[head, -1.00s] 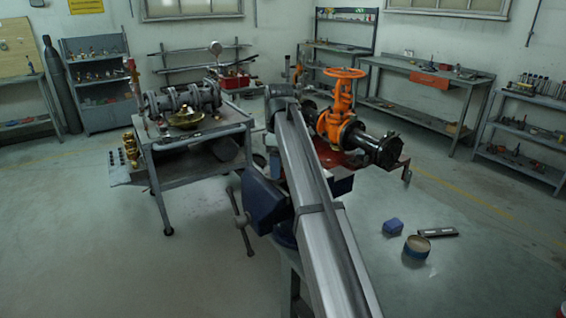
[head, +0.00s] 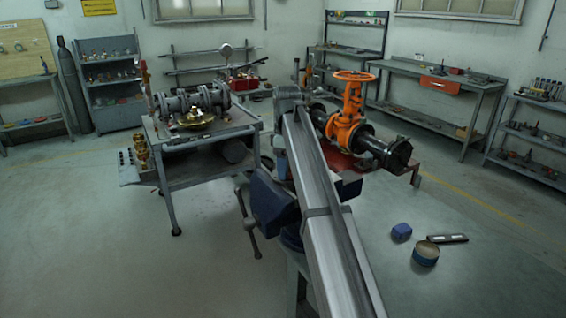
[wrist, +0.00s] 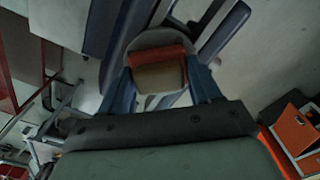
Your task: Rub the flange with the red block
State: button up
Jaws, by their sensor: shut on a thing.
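In the wrist view, my gripper (wrist: 160,78) is shut on a block with a red (wrist: 157,53) upper part and a tan face. Its blue fingers stand on both sides of the block. A rounded grey surface (wrist: 143,40) shows just behind the block. I cannot tell whether they touch, or whether this is the flange. In the head view, an orange gate valve (head: 347,128) with a handwheel sits on a black pipe. A dark flange (head: 398,155) closes the pipe's right end. My gripper and the block cannot be made out there.
A blue vise (head: 270,203) stands left of the valve. A grey cart (head: 205,165) with pipe fittings is further left. A blue block (head: 401,231), a round tin (head: 425,253) and a dark bar (head: 447,238) lie at the lower right. Benches and shelves line the walls.

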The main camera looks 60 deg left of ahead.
jog(key=d, duration=0.3)
jog(key=shift+d, duration=0.2)
jog(key=shift+s+a, duration=0.15)
jog(key=shift+a, duration=3.55)
jog(key=d, duration=0.7)
jog(key=shift+d+f, duration=0.1)
jog(key=shift+d, duration=0.05)
jog(key=r, duration=0.3)
jog(key=shift+a, duration=0.25)
jog(key=shift+d+r, duration=0.1)
jog(key=shift+r, duration=2.65)
